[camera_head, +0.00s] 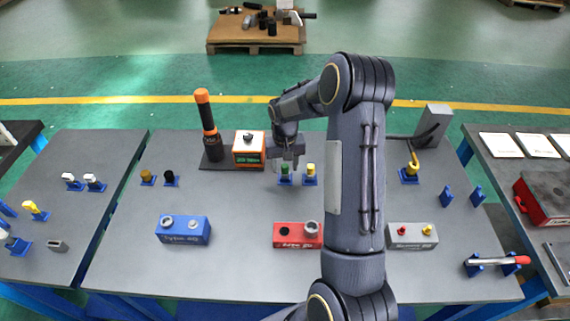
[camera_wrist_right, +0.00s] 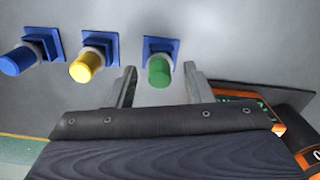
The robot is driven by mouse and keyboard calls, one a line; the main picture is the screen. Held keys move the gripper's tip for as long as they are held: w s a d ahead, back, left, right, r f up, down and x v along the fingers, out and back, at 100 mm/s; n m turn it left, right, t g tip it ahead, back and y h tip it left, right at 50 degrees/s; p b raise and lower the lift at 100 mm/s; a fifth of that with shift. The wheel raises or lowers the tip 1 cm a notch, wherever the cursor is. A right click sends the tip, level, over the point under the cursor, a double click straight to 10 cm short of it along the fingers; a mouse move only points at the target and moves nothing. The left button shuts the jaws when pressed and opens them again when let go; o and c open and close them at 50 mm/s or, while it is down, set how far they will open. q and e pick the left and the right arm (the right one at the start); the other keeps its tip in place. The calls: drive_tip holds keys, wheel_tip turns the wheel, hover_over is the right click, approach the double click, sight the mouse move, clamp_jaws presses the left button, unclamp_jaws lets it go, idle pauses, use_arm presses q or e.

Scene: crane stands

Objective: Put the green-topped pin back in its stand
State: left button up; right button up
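The green-topped pin (camera_head: 285,169) is at a small blue stand (camera_head: 285,180) at the back middle of the table. In the right wrist view the green top (camera_wrist_right: 159,72) shows in front of its blue square stand (camera_wrist_right: 161,44), with a pale collar between them; it appears to be seated there. My right gripper (camera_head: 287,161) is over the pin, pointing down. Its two fingers (camera_wrist_right: 158,84) are spread, one on each side of the green top, with a gap on both sides. My left gripper is in neither view.
A yellow-topped pin (camera_head: 310,170) in a blue stand is close beside the green one. A blue-topped pin (camera_wrist_right: 16,61) is beyond it. An orange box with a display (camera_head: 249,151) stands close on the other side. Blue (camera_head: 184,232) and red (camera_head: 291,236) blocks lie nearer the front.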

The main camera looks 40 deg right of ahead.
drive_tip(key=shift+r, duration=0.1)
idle(0.3)
drive_tip(key=shift+r+p, duration=1.65)
drive_tip(key=shift+r, duration=0.8)
drive_tip(key=shift+r, duration=0.35)
wheel_tip(320, 180, up, 7)
drive_tip(key=b, duration=0.1)
drive_tip(key=shift+r, duration=0.1)
